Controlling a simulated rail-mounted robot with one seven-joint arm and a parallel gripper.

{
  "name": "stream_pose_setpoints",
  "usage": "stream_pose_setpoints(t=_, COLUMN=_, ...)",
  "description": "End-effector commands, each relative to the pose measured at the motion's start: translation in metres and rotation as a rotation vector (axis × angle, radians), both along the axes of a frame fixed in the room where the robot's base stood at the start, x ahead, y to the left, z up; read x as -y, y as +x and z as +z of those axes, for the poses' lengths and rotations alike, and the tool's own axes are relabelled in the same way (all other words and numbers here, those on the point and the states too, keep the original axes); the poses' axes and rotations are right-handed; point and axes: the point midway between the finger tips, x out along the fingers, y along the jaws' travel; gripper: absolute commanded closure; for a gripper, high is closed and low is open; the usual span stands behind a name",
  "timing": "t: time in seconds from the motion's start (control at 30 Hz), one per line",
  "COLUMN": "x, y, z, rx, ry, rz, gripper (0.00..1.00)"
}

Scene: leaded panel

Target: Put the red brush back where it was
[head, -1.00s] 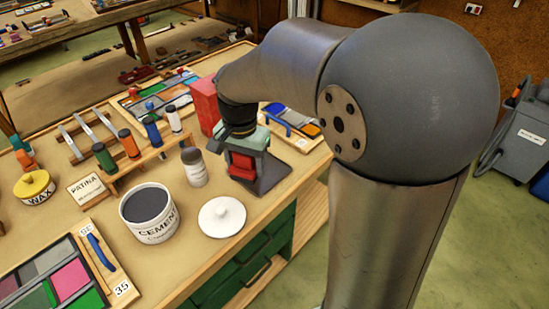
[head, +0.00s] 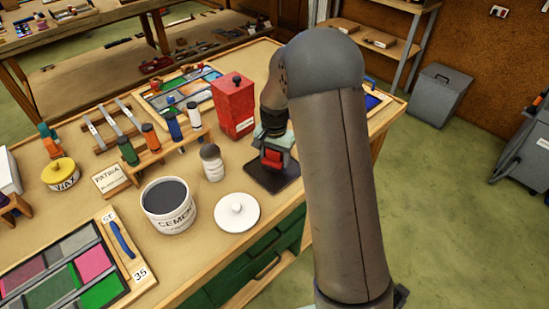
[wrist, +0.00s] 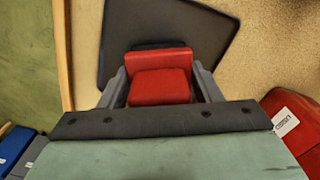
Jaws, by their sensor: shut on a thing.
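The red brush (wrist: 160,80) is between the two grey fingers of my gripper (wrist: 161,86) in the wrist view, with a dark strip along its far side. In the head view the red brush (head: 273,160) shows low in my gripper (head: 274,158), over a dark flat mat (head: 285,184) near the bench's front edge. The dark mat also fills the upper middle of the wrist view (wrist: 205,30). My gripper is shut on the brush. I cannot tell whether the brush touches the mat.
A red box (head: 234,105) stands just left of my gripper. A small grey-capped jar (head: 212,163), a white lid (head: 237,212) and a cement tub (head: 169,206) stand further left. A rack (head: 150,160) holds several coloured cylinders. The bench's right edge is close.

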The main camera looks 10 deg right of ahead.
Motion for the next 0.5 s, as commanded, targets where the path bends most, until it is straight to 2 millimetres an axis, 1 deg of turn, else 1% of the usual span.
stream_pose_setpoints(t=0.03, x=0.0, y=-0.001, z=-0.007, rx=-0.004, ry=0.0, rz=0.0, gripper=0.6)
stream_pose_setpoints(t=0.1, x=0.0, y=-0.001, z=-0.013, rx=-0.001, ry=0.0, rz=0.0, gripper=0.6)
stream_pose_setpoints(t=0.33, x=0.0, y=0.0, z=-0.013, rx=0.0, ry=0.0, rz=0.0, gripper=0.6)
stream_pose_setpoints(t=0.47, x=0.0, y=-0.001, z=-0.018, rx=0.0, ry=0.0, rz=0.0, gripper=0.6)
stream_pose_setpoints(t=0.5, x=0.0, y=-0.001, z=-0.017, rx=0.0, ry=0.0, rz=0.0, gripper=0.31)
